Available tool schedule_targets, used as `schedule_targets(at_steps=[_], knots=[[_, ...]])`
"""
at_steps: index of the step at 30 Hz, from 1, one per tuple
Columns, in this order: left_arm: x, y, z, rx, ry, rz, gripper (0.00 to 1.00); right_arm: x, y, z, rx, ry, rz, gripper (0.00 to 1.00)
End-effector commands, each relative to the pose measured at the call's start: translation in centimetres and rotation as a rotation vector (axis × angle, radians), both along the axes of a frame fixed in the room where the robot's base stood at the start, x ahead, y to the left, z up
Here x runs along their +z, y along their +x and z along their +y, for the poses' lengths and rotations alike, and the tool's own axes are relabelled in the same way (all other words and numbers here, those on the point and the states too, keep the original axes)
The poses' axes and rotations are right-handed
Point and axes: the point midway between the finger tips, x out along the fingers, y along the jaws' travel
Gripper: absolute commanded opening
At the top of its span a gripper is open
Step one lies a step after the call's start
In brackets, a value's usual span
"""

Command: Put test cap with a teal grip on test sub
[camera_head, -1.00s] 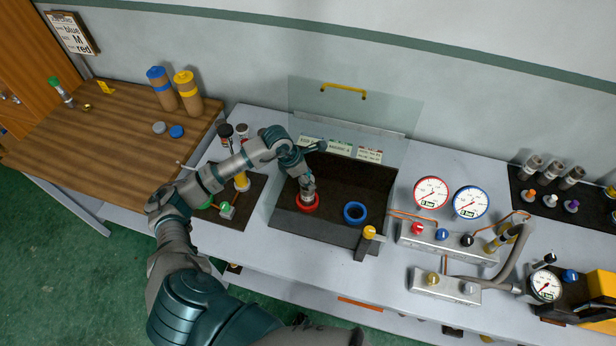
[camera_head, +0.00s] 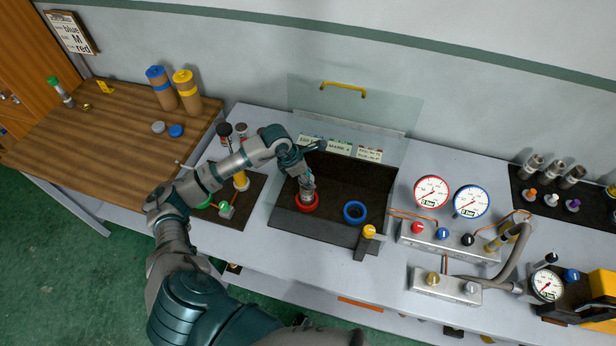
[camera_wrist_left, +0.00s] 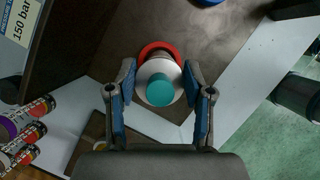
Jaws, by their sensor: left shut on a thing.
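The test cap shows in the left wrist view as a round teal grip (camera_wrist_left: 160,90) on a pale disc (camera_wrist_left: 158,72), between the fingers of my left gripper (camera_wrist_left: 162,92). The gripper is shut on it. A red ring (camera_wrist_left: 158,48) shows behind the cap, with part of a grey metal body inside it. In the head view my left gripper (camera_head: 307,180) points down over the red ring (camera_head: 307,203) in the dark tray; the grey metal test sub (camera_head: 308,195) stands in that ring. Whether cap and sub touch, I cannot tell. My right gripper is not in view.
A blue ring (camera_head: 354,212) lies right of the red one. A clear shield with a yellow handle (camera_head: 343,90) stands behind the tray (camera_head: 370,180). A yellow-knobbed post (camera_head: 369,232) is at the tray's front right. Gauges (camera_head: 431,191) and a valve manifold stand further right.

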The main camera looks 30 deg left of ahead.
Motion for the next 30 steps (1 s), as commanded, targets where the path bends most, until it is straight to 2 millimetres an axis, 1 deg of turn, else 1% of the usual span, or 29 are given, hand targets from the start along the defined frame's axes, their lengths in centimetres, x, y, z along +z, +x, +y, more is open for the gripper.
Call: schedule_targets(at_steps=[9, 15, 23, 30], knots=[[0.06, 0.02, -0.08, -0.001, 0.000, -0.001, 0.12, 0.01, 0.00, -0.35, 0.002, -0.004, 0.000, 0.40], [-0.03, 0.00, -0.22, 0.000, 0.000, 0.000, 0.12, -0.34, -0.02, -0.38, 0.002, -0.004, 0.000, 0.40], [0.04, 0.00, -0.22, 0.000, 0.000, 0.000, 0.12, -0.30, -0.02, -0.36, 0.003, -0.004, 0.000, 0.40], [-0.40, 0.00, -0.21, 0.000, 0.000, 0.000, 0.12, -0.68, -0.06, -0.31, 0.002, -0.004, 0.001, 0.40]])
